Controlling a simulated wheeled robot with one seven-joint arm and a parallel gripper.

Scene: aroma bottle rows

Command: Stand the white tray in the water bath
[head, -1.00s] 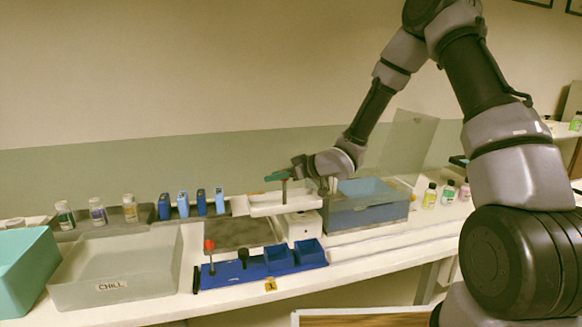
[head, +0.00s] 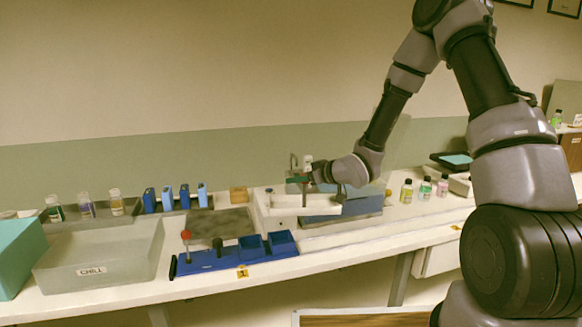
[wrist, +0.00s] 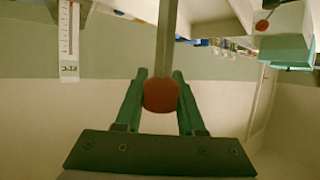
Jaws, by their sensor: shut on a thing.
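The white tray (head: 285,212) hangs level from my gripper (head: 299,181), over the left part of the water bath (head: 352,207), a grey-walled box with blue inside. Whether the tray touches the bath is unclear. In the wrist view my gripper (wrist: 160,100) has its green fingers closed on a dark red knob (wrist: 160,95) on an upright post. The tray itself is not clearly seen there. My wrist covers part of the bath's back in the head view.
A blue rack (head: 215,260) with a red-topped post stands in front, left of the bath. The CHILL bin (head: 92,271) and a teal box (head: 20,255) are farther left. Small bottles (head: 425,188) stand right of the bath. A scale strip (wrist: 69,40) shows in the wrist view.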

